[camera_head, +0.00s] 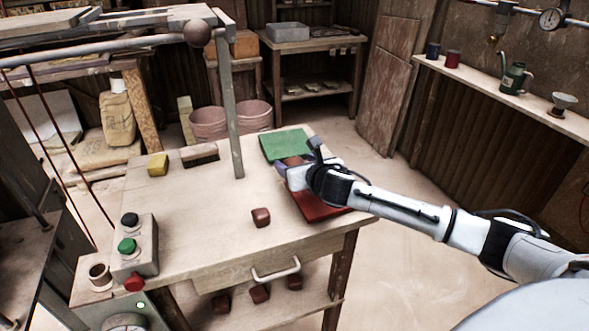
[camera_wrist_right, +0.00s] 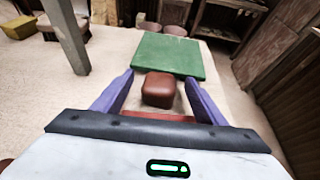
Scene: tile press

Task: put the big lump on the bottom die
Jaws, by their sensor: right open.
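A brown-red lump (camera_wrist_right: 158,90) sits by the near edge of the green board (camera_wrist_right: 167,55), just ahead of and between the fingertips of my right gripper (camera_wrist_right: 158,92). In the head view, my right gripper (camera_head: 284,176) partly hides this lump (camera_head: 293,161). The gripper is open, its purple fingers on either side with gaps to the lump. A second lump (camera_head: 261,217), seemingly smaller, lies alone on the table nearer the front. I cannot make out the bottom die for sure; part of a dark machine (camera_head: 22,225) stands at the left edge. My left gripper is out of view.
A red board (camera_head: 318,207) lies under my right arm. A grey post (camera_head: 231,110) rises from the table (camera_head: 190,215). A brush (camera_head: 201,155), yellow block (camera_head: 158,164) and button box (camera_head: 135,245) stand leftward. Several lumps lie on the lower shelf. The table's middle is mostly clear.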

